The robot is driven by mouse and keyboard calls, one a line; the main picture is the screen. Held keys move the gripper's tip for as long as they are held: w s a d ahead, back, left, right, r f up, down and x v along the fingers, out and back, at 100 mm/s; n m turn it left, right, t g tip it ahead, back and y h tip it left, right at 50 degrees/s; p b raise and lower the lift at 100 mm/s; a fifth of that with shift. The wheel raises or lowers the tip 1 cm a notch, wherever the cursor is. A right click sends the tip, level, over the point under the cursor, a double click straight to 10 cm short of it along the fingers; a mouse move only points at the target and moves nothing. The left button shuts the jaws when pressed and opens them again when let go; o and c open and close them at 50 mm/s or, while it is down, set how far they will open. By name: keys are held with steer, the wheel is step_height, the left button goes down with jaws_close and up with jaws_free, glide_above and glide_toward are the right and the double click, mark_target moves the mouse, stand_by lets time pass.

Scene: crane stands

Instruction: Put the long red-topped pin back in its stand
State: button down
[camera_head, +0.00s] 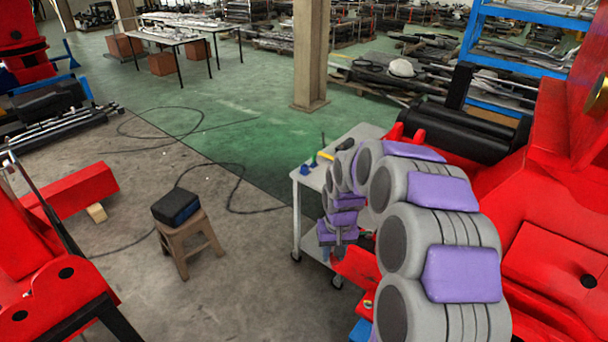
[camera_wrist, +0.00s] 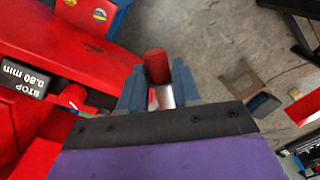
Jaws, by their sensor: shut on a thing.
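The pin (camera_wrist: 156,66) has a red top and a short bright metal shaft below it in the wrist view. My gripper (camera_wrist: 160,88) is shut on it, with one blue-grey finger on each side. The pin's lower end is hidden. In the head view my gripper hangs low beside the red machinery at the right, and the pin cannot be made out there. A red stand part (camera_head: 357,268) with a round sticker and a blue piece below lies close to my gripper; it also shows in the wrist view (camera_wrist: 60,30). No pin hole is clearly visible.
A grey trolley (camera_head: 307,187) with small tools stands behind my arm. A wooden stool (camera_head: 187,243) carries a black box (camera_head: 176,206). Red machinery (camera_head: 45,250) stands at the left. A cable (camera_head: 235,190) crosses the floor, which is otherwise mostly open between stool and trolley.

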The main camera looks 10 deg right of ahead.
steer(key=shift+d+r, duration=0.1)
steer(key=shift+r, duration=0.5)
steer(key=shift+s+d, duration=0.1)
steer(key=shift+d, duration=0.2)
steer(key=shift+d+f, duration=0.1)
steer(key=shift+d, duration=0.65)
